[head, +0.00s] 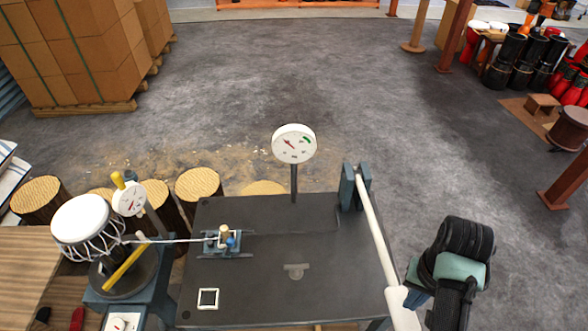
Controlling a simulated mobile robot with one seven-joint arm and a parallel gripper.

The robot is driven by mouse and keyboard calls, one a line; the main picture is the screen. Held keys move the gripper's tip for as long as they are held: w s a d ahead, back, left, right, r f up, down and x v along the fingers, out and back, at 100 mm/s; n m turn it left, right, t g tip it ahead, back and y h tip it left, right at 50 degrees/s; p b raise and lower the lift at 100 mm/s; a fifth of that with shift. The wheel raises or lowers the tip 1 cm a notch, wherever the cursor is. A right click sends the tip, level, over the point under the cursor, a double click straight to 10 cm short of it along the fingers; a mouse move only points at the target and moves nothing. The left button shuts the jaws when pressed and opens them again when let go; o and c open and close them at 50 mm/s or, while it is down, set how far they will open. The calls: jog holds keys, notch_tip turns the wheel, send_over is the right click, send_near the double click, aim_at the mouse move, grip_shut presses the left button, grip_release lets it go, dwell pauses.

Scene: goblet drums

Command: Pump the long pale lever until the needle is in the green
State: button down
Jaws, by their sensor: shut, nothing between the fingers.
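The long pale lever (373,232) runs from a grey-blue pivot bracket (355,187) at the bench's back right toward me. It ends in a thicker white handle (402,308) by the bench's right edge. A round white gauge (294,143) stands on a post behind the bench. Its red needle points to the upper left, outside the green band at the upper right of the dial. My gripper (417,298) is shut and empty, just right of the handle. My dark wrist hides part of it, and I cannot tell whether it touches the handle.
A dark bench (265,275) carries a small clamp (224,240). A white-headed drum (82,220) with a smaller gauge (130,199) stands at left. Log stumps (198,184) line the bench's far side. Open floor (270,75) lies beyond, with boxes (70,55) at far left.

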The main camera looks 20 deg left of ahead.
notch_tip(320, 180, down, 19)
jog(key=b, duration=1.2)
jog(key=r+p, duration=1.9)
jog(key=shift+s+p, duration=0.2)
jog(key=shift+p, duration=0.1)
jog(key=shift+f, duration=0.1)
notch_tip(320, 180, down, 18)
jog(key=b, duration=1.5)
notch_tip(320, 180, up, 18)
jog(key=p, duration=1.8)
jog(key=shift+s+p, duration=0.15)
jog(key=shift+p, duration=0.2)
jog(key=shift+d, duration=0.1)
